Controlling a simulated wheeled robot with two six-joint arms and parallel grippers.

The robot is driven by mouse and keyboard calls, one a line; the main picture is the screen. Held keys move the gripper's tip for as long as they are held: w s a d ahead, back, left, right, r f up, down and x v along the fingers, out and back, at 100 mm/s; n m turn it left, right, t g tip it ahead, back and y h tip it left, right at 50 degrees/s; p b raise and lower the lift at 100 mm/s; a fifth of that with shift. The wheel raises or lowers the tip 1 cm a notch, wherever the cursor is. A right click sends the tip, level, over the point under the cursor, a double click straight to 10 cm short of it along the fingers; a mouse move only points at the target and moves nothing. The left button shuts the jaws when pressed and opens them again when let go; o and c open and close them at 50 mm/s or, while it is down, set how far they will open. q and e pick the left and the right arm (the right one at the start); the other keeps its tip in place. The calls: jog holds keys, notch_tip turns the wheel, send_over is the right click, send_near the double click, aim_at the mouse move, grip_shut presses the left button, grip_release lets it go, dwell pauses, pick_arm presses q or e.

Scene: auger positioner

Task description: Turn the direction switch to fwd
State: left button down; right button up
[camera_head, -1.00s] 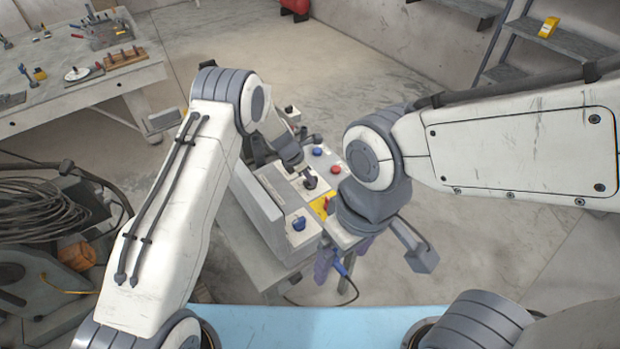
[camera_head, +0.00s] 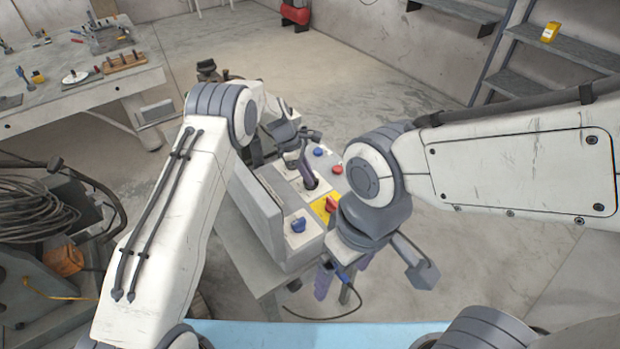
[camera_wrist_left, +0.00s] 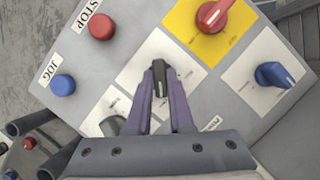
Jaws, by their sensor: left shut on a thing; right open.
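The control box (camera_head: 265,215) stands below my arms. A black switch knob (camera_wrist_left: 159,80) sits on a white plate in the middle of its panel; its label is too small or hidden to read. My left gripper (camera_wrist_left: 160,84) is shut on this knob, with one purple finger on each side; it also shows above the panel in the head view (camera_head: 308,178). My right gripper (camera_head: 337,284) is open and empty, hanging at the near right side of the box, partly hidden by its wrist.
A red knob (camera_wrist_left: 213,16) on a yellow plate and a blue knob (camera_wrist_left: 274,75) sit beside the gripped knob. A red STOP button (camera_wrist_left: 101,27) and a blue JOG button (camera_wrist_left: 63,85) are nearby. Another dark knob (camera_wrist_left: 112,125) is partly hidden by my left finger.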

pick_arm(q)
jog(key=shift+w+r, duration=0.2)
jog(key=shift+w, duration=0.05)
jog(key=c, duration=0.9)
grip_release()
jog(key=shift+a, duration=0.1)
jog(key=shift+o, duration=0.5)
jog(key=shift+s+f, duration=0.1)
jog(key=b+v, duration=0.2)
jog(key=v, duration=0.8)
jog(key=shift+r+b, duration=0.2)
jog(key=shift+b, duration=0.2)
jog(key=shift+a, duration=0.1)
